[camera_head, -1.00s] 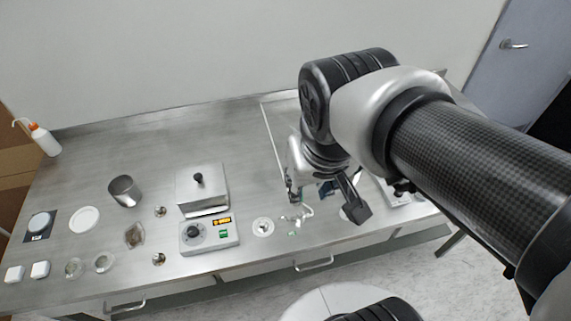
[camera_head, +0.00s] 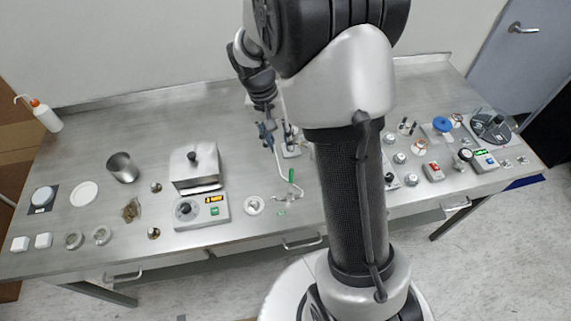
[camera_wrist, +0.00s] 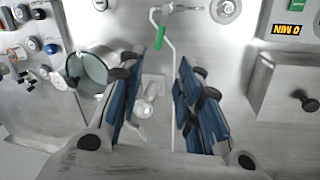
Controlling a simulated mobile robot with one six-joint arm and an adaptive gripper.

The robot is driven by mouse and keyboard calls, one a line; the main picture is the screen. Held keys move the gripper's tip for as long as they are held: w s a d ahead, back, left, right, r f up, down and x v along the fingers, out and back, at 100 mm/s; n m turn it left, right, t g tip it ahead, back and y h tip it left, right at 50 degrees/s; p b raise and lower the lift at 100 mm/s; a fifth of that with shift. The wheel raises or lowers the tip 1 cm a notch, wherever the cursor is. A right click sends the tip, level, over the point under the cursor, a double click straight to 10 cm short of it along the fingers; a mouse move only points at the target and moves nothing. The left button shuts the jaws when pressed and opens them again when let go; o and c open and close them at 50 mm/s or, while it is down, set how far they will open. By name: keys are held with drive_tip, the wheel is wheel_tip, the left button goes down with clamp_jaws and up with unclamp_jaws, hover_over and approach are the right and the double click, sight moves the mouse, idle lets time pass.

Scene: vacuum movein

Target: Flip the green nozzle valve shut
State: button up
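The green valve handle (camera_head: 291,175) shows in the head view near the bench's front, beside a white tube and left of my arm. In the wrist view the green handle (camera_wrist: 159,38) is slim and slanted, on a metal nozzle fitting near the top. The white tube (camera_wrist: 170,50) runs down from the fitting between my fingers. My gripper (camera_head: 265,128) is over the back part of the bench. Its blue-padded fingers (camera_wrist: 165,68) are apart with nothing gripped. The handle lies beyond the fingertips, with no contact visible.
A hotplate box with a control panel (camera_head: 203,211) stands left of the valve. A metal cup (camera_head: 122,167) stands farther left. A glass cylinder (camera_wrist: 88,72) is close to my left finger in the wrist view. Dials and small parts crowd the bench right of my arm.

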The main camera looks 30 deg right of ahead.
sight(291, 175)
drive_tip(key=d+f+b, duration=0.1)
drive_tip(key=f, duration=0.4)
drive_tip(key=s+f+b, duration=0.1)
drive_tip(key=f, duration=0.4)
drive_tip(key=d+f+b, duration=0.1)
drive_tip(key=f, duration=0.4)
drive_tip(key=shift+s+d+f+b, duration=0.1)
drive_tip(key=shift+s+d+b, duration=0.2)
clamp_jaws()
